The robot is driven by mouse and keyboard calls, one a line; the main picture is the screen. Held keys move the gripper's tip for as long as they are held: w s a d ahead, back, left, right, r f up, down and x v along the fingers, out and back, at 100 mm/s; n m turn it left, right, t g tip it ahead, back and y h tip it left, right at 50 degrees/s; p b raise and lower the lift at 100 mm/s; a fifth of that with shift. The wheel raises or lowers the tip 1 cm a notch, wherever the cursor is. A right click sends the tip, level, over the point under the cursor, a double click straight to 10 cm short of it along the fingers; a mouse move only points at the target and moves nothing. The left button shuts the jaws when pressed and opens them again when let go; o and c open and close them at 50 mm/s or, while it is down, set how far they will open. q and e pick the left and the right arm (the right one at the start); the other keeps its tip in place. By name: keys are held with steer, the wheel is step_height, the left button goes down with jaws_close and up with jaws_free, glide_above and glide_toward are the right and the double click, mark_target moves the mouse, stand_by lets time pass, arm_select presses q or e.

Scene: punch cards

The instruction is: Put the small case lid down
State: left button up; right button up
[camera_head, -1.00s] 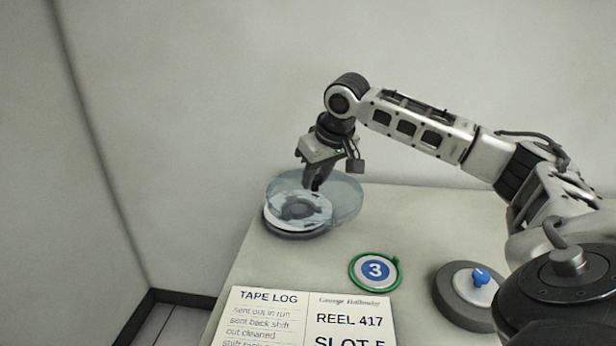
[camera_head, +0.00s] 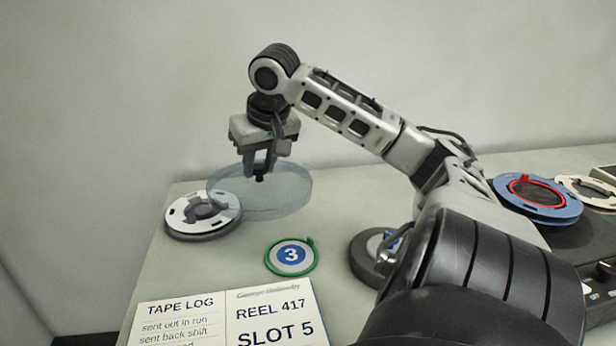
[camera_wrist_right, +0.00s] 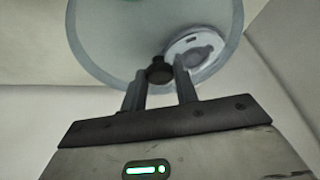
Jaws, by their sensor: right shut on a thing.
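The small case lid (camera_head: 285,190) is a clear, round, shallow cover with a dark knob on top. My right gripper (camera_head: 260,176) is shut on the knob and holds the lid over the table, roughly level. In the right wrist view the lid (camera_wrist_right: 105,50) spreads out beyond my right gripper (camera_wrist_right: 161,75), with the dark knob between the fingers. The grey and white reel base (camera_head: 190,228) at the table's left edge lies mostly uncovered, and the lid overlaps its right part in the head view. My left gripper does not show.
A green ring around a blue 3 disc (camera_head: 292,257) lies in front of the lid. A tape log card (camera_head: 180,318) lies at the front. A blue reel (camera_head: 537,196) stands at right.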

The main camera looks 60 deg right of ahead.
steer(key=s+d+m+b, duration=0.1)
steer(key=s+d, duration=0.1)
steer(key=s+d+m+h+b, duration=0.1)
steer(key=s+d+m, duration=0.1)
steer(key=s, duration=0.1)
steer(key=s+d+m+g+b, duration=0.1)
steer(key=s+d, duration=0.1)
steer(key=shift+s+m, duration=0.3)
steer(key=shift+s, duration=0.1)
steer(key=w+d+f, duration=0.2)
steer(key=d+f, duration=0.2)
steer(key=w+d+f+b, duration=0.1)
steer(key=w+d+f, duration=0.1)
steer(key=d+f, duration=0.2)
steer(key=w+d+f, duration=0.2)
steer(key=d+f, duration=0.2)
steer(key=shift+w+f+b, duration=0.35)
steer(key=shift+w+f, duration=0.05)
steer(key=o, duration=1)
steer(key=shift+f+h, duration=0.15)
steer(key=shift+h, duration=0.15)
steer(key=shift+r, duration=0.25)
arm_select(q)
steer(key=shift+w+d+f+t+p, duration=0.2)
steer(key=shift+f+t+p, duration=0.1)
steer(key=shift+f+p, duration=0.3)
arm_select(e)
steer(key=shift+v, duration=5.9)
